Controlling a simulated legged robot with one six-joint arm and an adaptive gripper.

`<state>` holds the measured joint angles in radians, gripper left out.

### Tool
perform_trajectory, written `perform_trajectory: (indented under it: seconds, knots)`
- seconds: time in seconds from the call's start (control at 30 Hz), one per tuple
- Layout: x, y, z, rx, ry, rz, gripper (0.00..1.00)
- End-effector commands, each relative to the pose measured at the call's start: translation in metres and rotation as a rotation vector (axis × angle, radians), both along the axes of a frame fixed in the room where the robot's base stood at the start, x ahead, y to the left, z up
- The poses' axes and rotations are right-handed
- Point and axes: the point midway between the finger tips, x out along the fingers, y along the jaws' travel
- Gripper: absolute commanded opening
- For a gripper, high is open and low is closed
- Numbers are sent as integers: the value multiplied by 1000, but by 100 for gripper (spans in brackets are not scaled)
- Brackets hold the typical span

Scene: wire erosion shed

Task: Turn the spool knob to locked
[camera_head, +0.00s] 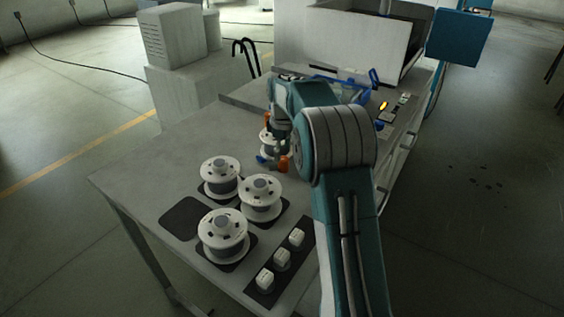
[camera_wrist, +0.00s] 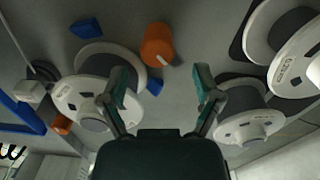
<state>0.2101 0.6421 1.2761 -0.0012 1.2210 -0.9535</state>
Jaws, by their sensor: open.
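An orange knob (camera_head: 283,164) stands on the bench at the near side of a white spool (camera_head: 266,148). In the wrist view the knob (camera_wrist: 156,42) is upper middle, with a small pale mark on its end. My gripper (camera_wrist: 160,86) is open and empty, its two green-tipped fingers spread below the knob in the picture and apart from it. In the head view my gripper (camera_head: 281,142) is partly hidden by my arm, close to the knob and spool. Blue pieces (camera_wrist: 86,28) (camera_wrist: 155,87) lie near the knob. Which setting the knob shows, I cannot tell.
Three white spools (camera_head: 224,235) stand on dark pads on the bench, by an empty pad (camera_head: 187,217). A dark strip holds three white blocks (camera_head: 282,257). A second orange piece (camera_wrist: 61,124) is beside the spool (camera_wrist: 92,92). A large white machine (camera_head: 350,38) stands behind.

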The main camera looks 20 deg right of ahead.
Motion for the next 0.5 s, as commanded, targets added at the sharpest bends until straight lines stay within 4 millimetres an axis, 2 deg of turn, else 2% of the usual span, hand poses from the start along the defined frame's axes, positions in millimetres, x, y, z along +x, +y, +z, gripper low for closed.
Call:
perform_trajectory:
  seconds: [0.1, 0.2, 0.5]
  knots:
    - [-1, -1, -22, 1, 3, -1, 82]
    - [0, 0, -34, 0, 1, -1, 82]
    - [0, 0, -46, -1, -1, -1, 82]
